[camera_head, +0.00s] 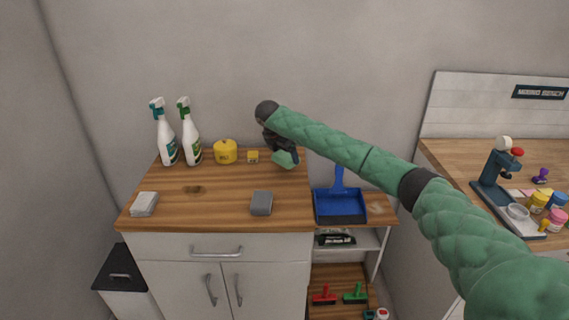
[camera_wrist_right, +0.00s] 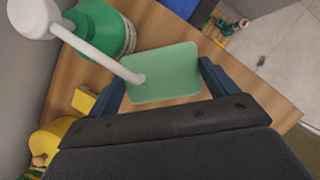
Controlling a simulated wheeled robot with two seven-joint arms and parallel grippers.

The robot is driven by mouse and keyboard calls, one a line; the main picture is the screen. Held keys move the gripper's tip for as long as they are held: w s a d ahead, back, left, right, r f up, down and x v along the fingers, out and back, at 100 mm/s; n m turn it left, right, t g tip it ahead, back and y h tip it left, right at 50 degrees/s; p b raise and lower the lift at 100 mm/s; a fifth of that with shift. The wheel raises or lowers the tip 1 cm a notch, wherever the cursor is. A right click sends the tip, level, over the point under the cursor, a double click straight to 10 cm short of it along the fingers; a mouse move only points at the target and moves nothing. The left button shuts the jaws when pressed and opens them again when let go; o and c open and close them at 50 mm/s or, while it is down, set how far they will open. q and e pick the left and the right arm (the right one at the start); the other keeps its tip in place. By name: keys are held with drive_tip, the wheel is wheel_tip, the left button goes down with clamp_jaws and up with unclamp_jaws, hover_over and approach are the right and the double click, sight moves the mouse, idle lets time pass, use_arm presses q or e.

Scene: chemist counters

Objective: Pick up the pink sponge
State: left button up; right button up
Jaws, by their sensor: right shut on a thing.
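I see no pink sponge in either view. My right gripper (camera_head: 281,152) is at the back right of the wooden counter and is shut on a green sponge (camera_head: 286,159). In the right wrist view the green sponge (camera_wrist_right: 163,74) lies flat between the two dark blue fingers of my right gripper (camera_wrist_right: 160,85), one at each side. I cannot tell how far the sponge is above the counter. My left gripper is not in view.
On the counter (camera_head: 225,205) are a white block (camera_head: 144,204), a grey block (camera_head: 261,203), two spray bottles (camera_head: 190,139), a yellow pot (camera_head: 225,152) and a small yellow block (camera_head: 252,156). A blue dustpan (camera_head: 340,206) lies right. The counter's middle is clear.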

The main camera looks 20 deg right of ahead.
wheel_tip(320, 180, up, 3)
drive_tip(key=shift+f+b, duration=0.2)
drive_tip(key=shift+b, duration=0.2)
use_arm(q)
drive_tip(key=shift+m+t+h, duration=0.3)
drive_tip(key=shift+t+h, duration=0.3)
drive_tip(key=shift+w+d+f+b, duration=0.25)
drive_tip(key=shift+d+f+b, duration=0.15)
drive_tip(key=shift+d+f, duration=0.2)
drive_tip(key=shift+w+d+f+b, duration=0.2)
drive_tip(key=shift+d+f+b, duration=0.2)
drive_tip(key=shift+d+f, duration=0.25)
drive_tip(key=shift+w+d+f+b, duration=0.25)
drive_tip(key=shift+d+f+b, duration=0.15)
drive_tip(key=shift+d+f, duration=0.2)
use_arm(e)
drive_tip(key=s+a, duration=0.2)
drive_tip(key=s, duration=0.7)
drive_tip(key=s+a, duration=0.3)
drive_tip(key=s, duration=0.7)
drive_tip(key=shift+a+r, duration=0.15)
drive_tip(key=shift+a, duration=0.05)
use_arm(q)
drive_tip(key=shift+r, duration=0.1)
